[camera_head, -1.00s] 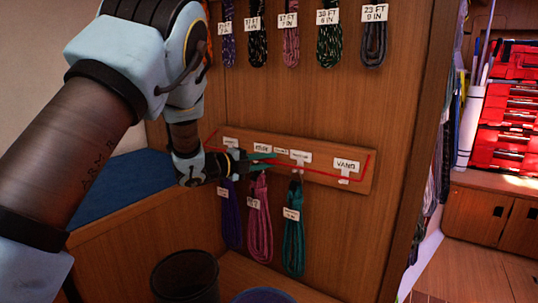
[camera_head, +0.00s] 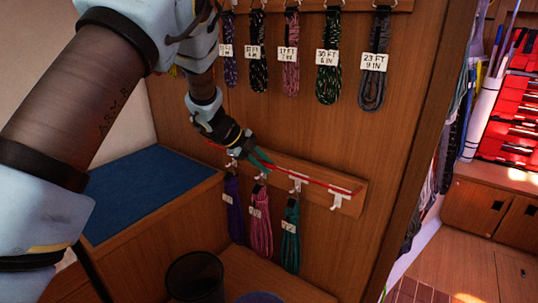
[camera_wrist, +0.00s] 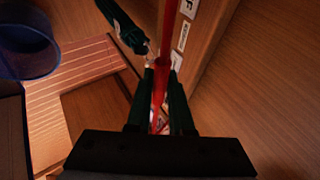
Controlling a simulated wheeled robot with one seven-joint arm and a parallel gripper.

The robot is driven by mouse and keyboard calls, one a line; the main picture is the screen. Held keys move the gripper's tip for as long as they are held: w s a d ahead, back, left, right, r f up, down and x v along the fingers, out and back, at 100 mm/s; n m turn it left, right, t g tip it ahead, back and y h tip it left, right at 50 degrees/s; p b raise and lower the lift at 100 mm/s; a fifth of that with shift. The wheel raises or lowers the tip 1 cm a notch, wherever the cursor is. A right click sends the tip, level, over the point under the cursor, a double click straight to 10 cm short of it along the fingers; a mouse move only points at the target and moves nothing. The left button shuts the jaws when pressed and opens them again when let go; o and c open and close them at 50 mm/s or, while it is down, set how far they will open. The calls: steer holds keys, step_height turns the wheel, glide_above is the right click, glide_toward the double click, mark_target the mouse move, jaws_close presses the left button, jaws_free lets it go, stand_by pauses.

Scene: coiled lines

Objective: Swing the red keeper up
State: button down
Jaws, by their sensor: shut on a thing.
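The red keeper (camera_head: 322,184) is a thin red bar running along the wooden hook rail (camera_head: 352,208). In the head view it lies above the white hooks, close to the rail's upper part. My gripper (camera_head: 264,161) is at the rail's left half, its dark green fingers shut on the keeper. In the wrist view the keeper (camera_wrist: 169,30) runs up the picture from between the fingertips (camera_wrist: 161,92). The fingers and wrist hide part of the bar and the left end of the rail.
Purple (camera_head: 233,209), pink (camera_head: 260,222) and teal (camera_head: 290,236) coiled lines hang below the rail; the right hook (camera_head: 337,201) is bare. More tagged coils (camera_head: 328,62) hang above. A dark bin (camera_head: 195,278) stands below, and a blue-topped bench (camera_head: 150,190) is at the left.

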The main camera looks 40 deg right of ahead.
steer(key=shift+w+d+r+n+g+y, duration=0.15)
steer(key=shift+d+r+y, duration=0.15)
steer(key=shift+r+y, duration=0.35)
steer(key=shift+d+r+n+g+y, duration=0.1)
steer(key=shift+d+r+n+y, duration=0.2)
steer(key=shift+y, duration=0.5)
steer(key=shift+w+d+r+n+g+y, duration=0.15)
steer(key=shift+d+r+y, duration=0.15)
steer(key=shift+r+y, duration=0.35)
steer(key=c, duration=0.8)
jaws_free()
steer(key=b+v, duration=0.3)
steer(key=v, duration=0.7)
steer(key=shift+r, duration=0.35)
steer(key=shift+w, duration=0.1)
